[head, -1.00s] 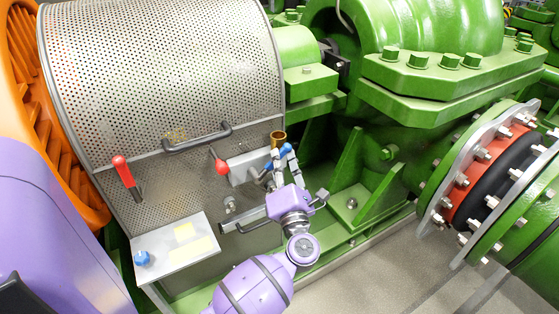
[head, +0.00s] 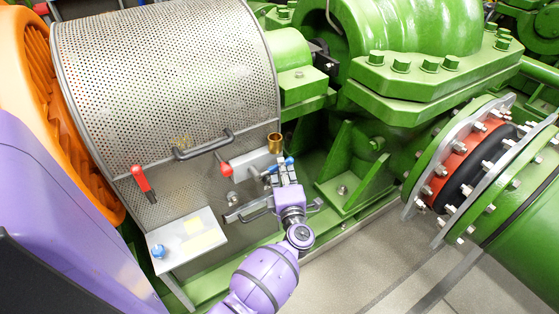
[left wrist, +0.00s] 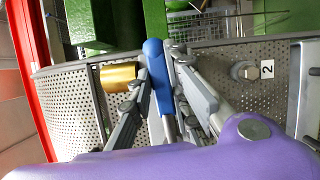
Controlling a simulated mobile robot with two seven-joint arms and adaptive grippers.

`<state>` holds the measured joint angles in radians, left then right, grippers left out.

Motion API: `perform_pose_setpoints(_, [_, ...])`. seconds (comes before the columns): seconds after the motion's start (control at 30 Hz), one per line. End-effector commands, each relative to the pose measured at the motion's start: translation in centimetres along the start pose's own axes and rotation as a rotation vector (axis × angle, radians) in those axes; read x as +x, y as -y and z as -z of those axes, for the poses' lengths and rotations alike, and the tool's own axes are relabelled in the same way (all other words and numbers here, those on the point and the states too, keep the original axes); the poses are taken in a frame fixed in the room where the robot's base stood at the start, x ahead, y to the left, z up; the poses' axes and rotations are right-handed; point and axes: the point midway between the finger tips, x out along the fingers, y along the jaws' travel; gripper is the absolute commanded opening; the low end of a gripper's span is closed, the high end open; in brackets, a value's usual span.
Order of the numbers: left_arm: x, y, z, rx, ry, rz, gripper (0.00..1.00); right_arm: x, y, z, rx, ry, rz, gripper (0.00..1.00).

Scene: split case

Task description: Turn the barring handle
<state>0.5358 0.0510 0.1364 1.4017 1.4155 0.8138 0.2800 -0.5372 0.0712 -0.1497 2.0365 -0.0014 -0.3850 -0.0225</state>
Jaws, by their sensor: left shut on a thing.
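The barring handle, a bar with a blue grip (head: 289,161), sits low at the right end of the perforated guard in the head view, just below a brass cup (head: 275,142). My left gripper (head: 283,170) is shut on it. In the left wrist view the blue grip (left wrist: 158,75) stands between the grey fingers of my left gripper (left wrist: 168,85), with its rounded end showing beyond them. The handle's lower end and pivot are mostly hidden by the fingers. My right gripper is not in view.
A panel with a blue knob (head: 158,251) stands at lower left. Green machinery (head: 420,90) lies behind and right. The floor (head: 370,260) at lower right is clear.

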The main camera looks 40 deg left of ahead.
Motion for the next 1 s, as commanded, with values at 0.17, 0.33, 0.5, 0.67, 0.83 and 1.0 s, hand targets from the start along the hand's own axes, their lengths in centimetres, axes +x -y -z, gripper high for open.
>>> perform_pose_setpoints(0.17, [-0.08, 0.45, -0.03, 0.048, 0.0, 0.025, 0.0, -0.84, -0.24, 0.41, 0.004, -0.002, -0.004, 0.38])
perform_pose_setpoints(0.33, [-0.12, 0.78, 0.01, 0.068, 0.0, 0.033, 0.0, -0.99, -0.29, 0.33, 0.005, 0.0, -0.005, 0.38])
perform_pose_setpoints(0.5, [-0.14, 0.89, 0.03, 0.071, 0.001, 0.034, 0.0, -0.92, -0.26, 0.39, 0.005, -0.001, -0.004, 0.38])
perform_pose_setpoints(0.67, [-0.15, 0.91, 0.04, 0.071, 0.001, 0.035, 0.0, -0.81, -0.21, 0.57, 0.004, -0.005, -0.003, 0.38])
perform_pose_setpoints(0.83, [-0.14, 0.88, 0.05, 0.07, 0.0, 0.034, 0.34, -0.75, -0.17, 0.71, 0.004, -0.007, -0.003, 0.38])
perform_pose_setpoints(1.0, [-0.08, 0.76, 0.04, 0.07, 0.0, 0.032, 0.36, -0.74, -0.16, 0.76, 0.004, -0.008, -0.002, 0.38])
